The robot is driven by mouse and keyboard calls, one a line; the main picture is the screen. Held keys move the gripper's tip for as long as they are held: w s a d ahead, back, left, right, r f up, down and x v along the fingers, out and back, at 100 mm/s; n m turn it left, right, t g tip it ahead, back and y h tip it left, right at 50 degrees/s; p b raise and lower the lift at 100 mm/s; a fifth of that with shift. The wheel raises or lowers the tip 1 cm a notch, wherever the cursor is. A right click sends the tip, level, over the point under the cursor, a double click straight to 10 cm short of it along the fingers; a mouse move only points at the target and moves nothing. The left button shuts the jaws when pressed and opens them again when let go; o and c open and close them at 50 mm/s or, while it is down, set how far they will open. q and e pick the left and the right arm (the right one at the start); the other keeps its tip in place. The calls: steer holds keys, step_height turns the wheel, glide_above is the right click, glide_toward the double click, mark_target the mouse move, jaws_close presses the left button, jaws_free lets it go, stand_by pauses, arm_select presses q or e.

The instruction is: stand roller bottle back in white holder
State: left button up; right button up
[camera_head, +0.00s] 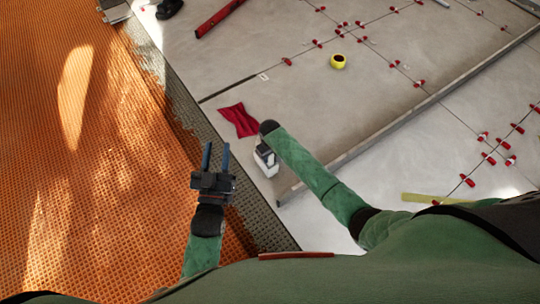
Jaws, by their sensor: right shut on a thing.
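The white holder (266,167) stands at the edge of the grey tiles, beside the orange mat. My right gripper (263,148) points down right over it, largely hidden by my own wrist. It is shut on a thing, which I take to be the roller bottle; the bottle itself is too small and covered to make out. I cannot tell whether the bottle is inside the holder or just above it. My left gripper (217,147) is open and empty, over the mat's edge to the left of the holder, its two fingers pointing away from me.
A red cloth (238,120) lies on the tiles just beyond the holder. A yellow tape roll (338,61) and several red levelling clips lie farther off. A red level (219,18) lies at the back. The orange mat (90,150) at left is clear.

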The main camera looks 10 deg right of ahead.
arm_select(q)
steer(key=shift+f+g, duration=0.3)
steer(key=shift+f, duration=0.65)
arm_select(e)
steer(key=shift+f, duration=0.1)
steer(key=o, duration=1)
steer(key=shift+c, duration=0.2)
